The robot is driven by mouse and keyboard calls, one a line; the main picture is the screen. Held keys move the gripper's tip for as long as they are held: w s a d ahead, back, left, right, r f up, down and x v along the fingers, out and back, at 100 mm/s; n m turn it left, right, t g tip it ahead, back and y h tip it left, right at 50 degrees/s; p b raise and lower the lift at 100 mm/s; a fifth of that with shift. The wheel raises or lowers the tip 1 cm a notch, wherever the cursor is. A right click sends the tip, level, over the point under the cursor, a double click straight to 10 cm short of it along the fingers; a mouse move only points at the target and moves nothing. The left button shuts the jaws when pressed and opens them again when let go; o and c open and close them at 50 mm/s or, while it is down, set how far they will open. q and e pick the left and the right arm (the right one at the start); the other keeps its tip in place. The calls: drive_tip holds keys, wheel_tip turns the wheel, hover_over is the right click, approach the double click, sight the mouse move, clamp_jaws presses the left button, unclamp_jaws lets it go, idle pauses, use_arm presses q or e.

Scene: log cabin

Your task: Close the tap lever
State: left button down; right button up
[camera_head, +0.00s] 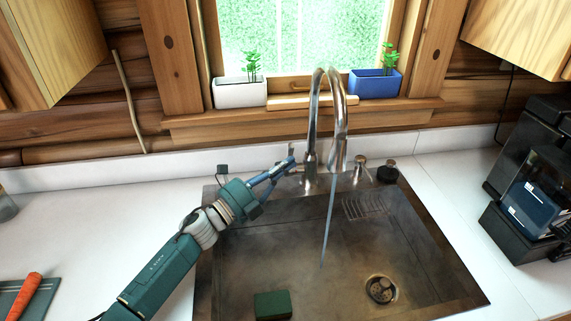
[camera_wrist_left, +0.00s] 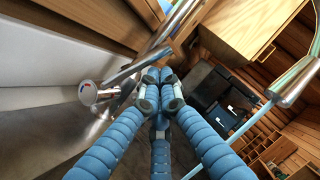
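The chrome gooseneck tap (camera_head: 314,112) stands behind the sink, and a stream of water (camera_head: 329,215) runs from its spout. In the left wrist view its lever (camera_wrist_left: 138,65) is a slanting metal bar, with a round hub (camera_wrist_left: 88,92) bearing a red and blue mark. My left gripper (camera_head: 290,163) is just left of the tap base. Its blue fingers converge with their tips together (camera_wrist_left: 159,76), close beside the lever. I cannot tell whether they touch it. The fingers partly hide the lever in the head view. My right gripper is out of view.
The sink (camera_head: 290,240) holds a green sponge (camera_head: 273,305). A soap dispenser (camera_head: 360,168) stands right of the tap. A white planter (camera_head: 240,93) and a blue planter (camera_head: 375,84) stand on the windowsill. A black coffee machine (camera_head: 535,190) is at right.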

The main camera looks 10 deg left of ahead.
use_arm(q)
drive_tip(key=shift+n+y, duration=0.5)
drive_tip(key=shift+n, duration=0.3)
drive_tip(key=w, duration=0.1)
drive_tip(key=w+a+r+p, duration=0.1)
drive_tip(key=w+r+p, duration=0.1)
drive_tip(key=shift+w+a+r, duration=0.15)
drive_tip(key=shift+w+a, duration=0.15)
drive_tip(key=shift+w, duration=0.05)
drive_tip(key=shift+d, duration=0.1)
drive_tip(key=shift+s, duration=0.15)
